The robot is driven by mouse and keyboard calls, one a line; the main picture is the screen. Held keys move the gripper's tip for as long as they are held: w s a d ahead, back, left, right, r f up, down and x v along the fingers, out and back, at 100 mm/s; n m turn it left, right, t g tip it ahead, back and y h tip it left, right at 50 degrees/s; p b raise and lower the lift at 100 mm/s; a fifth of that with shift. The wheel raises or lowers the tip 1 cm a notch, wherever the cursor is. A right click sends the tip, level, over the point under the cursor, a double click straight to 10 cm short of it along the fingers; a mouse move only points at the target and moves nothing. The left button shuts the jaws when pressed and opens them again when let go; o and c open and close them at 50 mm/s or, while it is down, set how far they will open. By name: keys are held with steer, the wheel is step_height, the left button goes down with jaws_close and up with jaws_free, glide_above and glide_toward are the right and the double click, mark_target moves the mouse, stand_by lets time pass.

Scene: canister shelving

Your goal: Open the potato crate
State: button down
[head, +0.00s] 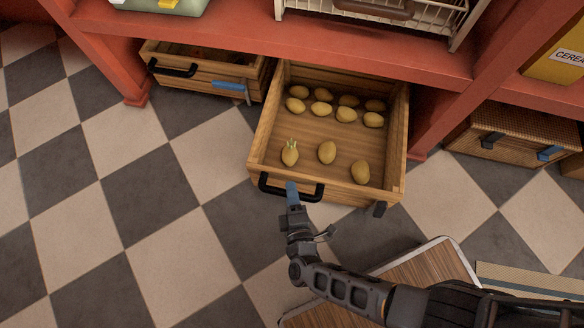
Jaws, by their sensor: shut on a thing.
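The potato crate (256,140) is a light wooden drawer-like crate under the red shelf, pulled well out over the floor. Several potatoes (327,152) lie inside in rows, and one at the front left has pale sprouts (290,153). A black handle (312,193) is on its front face. My gripper (291,190) is at the left part of that handle, shut on it, with blue fingertips against the bar. The exact grip is partly hidden by the fingers. The back end of the crate is hidden under the shelf.
Another wooden crate (205,83) with a black handle and a blue tag stands to the left. A wicker basket (515,135) stands at the right under the shelf (245,42). The checkered floor (110,200) at the left is clear.

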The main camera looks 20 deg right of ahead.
steer(key=c, duration=0.9)
jaws_free()
steer(key=shift+p+v, duration=0.7)
steer(key=shift+v, duration=3.25)
